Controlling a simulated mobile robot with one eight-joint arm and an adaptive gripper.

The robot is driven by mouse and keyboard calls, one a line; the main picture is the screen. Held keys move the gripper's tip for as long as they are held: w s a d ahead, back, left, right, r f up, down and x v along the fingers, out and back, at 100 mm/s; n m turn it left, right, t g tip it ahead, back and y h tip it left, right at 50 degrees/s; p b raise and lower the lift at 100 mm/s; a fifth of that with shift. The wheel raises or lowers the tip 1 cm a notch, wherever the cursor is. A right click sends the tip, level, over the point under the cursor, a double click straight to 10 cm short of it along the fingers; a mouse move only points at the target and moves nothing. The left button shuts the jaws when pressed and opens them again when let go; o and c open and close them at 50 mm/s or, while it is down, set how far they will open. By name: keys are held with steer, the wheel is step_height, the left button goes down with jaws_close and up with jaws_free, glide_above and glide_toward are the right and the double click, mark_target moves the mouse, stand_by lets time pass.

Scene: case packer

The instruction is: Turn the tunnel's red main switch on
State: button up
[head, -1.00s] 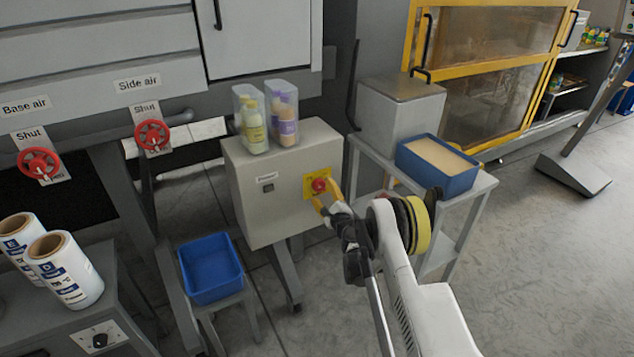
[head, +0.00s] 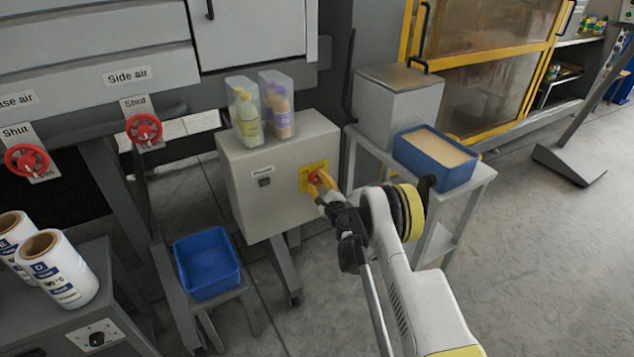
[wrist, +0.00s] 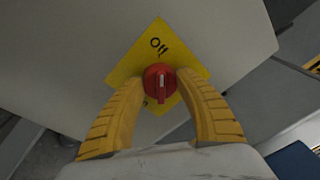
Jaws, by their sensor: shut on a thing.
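The red main switch (wrist: 159,82) is a round knob with a raised grip on a yellow plate (wrist: 190,58). The plate reads "Off" above the knob in the wrist view. In the head view the switch (head: 315,177) is on the front of a grey box (head: 250,205). My gripper (wrist: 162,84) is shut on the knob, its yellow fingers on either side of it. The gripper (head: 320,186) partly covers the switch in the head view.
Two clear bins (head: 246,112) with bottles stand on the box. A side table with a blue tray (head: 440,172) is close right of my arm. A blue bin (head: 207,264) sits low at left. Red valve wheels (head: 144,129) are further left.

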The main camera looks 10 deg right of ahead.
steer(key=shift+m, duration=0.3)
steer(key=m, duration=0.3)
steer(key=shift+d+r+m+g, duration=0.1)
steer(key=shift+r+m+g, duration=0.05)
steer(key=shift+m+g, duration=0.15)
steer(key=m, duration=0.4)
steer(key=shift+w+g, duration=0.1)
steer(key=shift+g, duration=0.3)
steer(key=m+y, duration=0.1)
steer(key=m, duration=0.3)
steer(key=shift+d+g, duration=0.15)
steer(key=shift+g, duration=0.15)
steer(key=m, duration=0.3)
steer(key=shift+m+y, duration=0.4)
steer(key=o, duration=1.2)
steer(key=shift+w, duration=0.1)
